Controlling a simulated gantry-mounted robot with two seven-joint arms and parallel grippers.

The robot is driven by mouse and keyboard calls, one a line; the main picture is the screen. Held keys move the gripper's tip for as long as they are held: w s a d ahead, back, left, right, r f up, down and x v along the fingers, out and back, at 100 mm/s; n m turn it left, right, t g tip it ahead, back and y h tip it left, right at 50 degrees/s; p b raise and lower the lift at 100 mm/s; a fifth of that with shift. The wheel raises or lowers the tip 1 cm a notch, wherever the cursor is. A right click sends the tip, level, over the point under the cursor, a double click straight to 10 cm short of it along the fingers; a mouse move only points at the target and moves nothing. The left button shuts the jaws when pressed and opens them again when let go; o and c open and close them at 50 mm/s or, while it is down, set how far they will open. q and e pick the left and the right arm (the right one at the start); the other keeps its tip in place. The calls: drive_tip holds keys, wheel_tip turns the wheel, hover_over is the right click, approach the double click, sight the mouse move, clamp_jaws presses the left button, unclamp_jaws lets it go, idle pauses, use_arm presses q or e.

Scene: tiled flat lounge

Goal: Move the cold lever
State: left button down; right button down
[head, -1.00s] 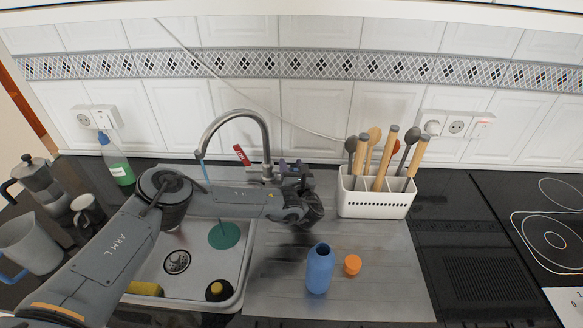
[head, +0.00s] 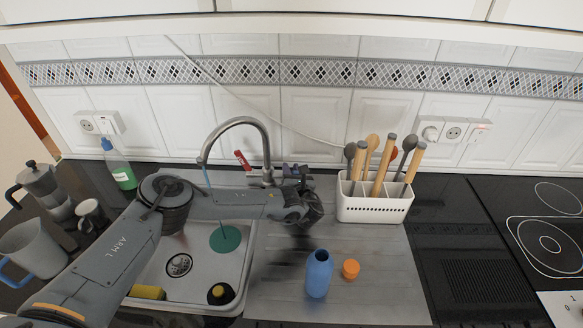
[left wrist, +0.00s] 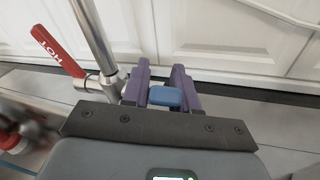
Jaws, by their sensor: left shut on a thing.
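The tap (head: 268,145) has a curved metal spout behind the sink, and a thin blue stream shows below its outlet. Its red lever (head: 242,158), marked HOT in the left wrist view (left wrist: 58,52), points up and left. The cold lever has a blue end (left wrist: 166,97), seen in the left wrist view between the purple fingers of my left gripper (left wrist: 163,88). The gripper is shut on it. In the head view, my left gripper (head: 296,174) is right of the tap's base and hides the cold lever. My right gripper is not in view.
The sink (head: 245,270) holds a teal disc (head: 225,239) and a yellow item (head: 147,292). A blue bottle (head: 318,274) and orange cap (head: 350,269) are on the drainboard. A white utensil holder (head: 372,208) stands right of my gripper. A green soap bottle (head: 122,172) is left.

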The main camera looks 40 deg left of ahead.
use_arm(q)
drive_tip(key=c, duration=1)
unclamp_jaws()
drive_tip(key=shift+o, duration=0.2)
drive_tip(key=shift+p+v, duration=0.7)
drive_tip(key=shift+v, duration=3.1)
